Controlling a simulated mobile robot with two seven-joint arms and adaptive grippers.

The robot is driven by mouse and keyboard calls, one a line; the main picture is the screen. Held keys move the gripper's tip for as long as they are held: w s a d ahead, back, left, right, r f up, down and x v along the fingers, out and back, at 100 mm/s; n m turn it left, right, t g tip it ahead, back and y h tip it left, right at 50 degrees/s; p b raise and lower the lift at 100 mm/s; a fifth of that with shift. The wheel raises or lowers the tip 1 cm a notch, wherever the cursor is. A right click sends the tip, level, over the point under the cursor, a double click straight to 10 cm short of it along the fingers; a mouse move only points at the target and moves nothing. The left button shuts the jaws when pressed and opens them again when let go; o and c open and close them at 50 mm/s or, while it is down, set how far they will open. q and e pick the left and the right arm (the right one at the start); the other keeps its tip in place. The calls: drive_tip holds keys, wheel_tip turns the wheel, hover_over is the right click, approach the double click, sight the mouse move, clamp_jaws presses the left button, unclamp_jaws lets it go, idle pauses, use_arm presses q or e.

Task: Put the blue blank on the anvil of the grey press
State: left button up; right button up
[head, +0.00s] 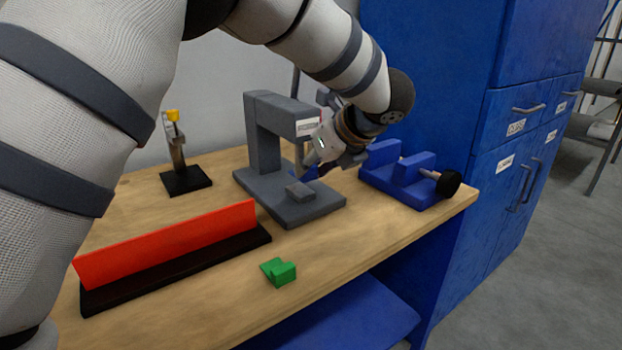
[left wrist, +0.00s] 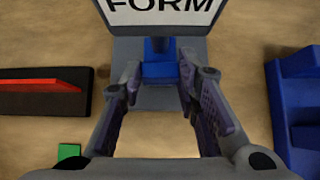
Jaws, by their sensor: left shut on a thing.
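The grey press (head: 264,135) stands on the wooden table, with a small raised anvil block (head: 300,190) on its base. My left gripper (head: 312,168) reaches in from the right side of the press, under its head. It is shut on the blue blank (head: 303,173), which is largely hidden by the fingers in the head view. In the left wrist view the blue blank (left wrist: 160,65) sits between the fingertips, over the grey press base (left wrist: 155,98). The blank appears close to the anvil; whether they touch cannot be told. My right gripper is out of view.
A blue vice (head: 405,178) with a black knob stands close right of the press. A red board on a black base (head: 175,245) and a green block (head: 279,271) lie in front. A stand with a yellow top (head: 178,150) is behind left. A blue cabinet (head: 440,100) rises behind.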

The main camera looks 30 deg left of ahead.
sight(311, 178)
use_arm(q)
drive_tip(key=shift+w+a, duration=0.25)
drive_tip(key=shift+a, duration=0.35)
drive_tip(key=shift+f, duration=1.7)
drive_tip(key=shift+f, duration=0.1)
drive_tip(key=o, duration=1.1)
drive_tip(key=shift+f, duration=0.1)
drive_tip(key=shift+o, duration=0.2)
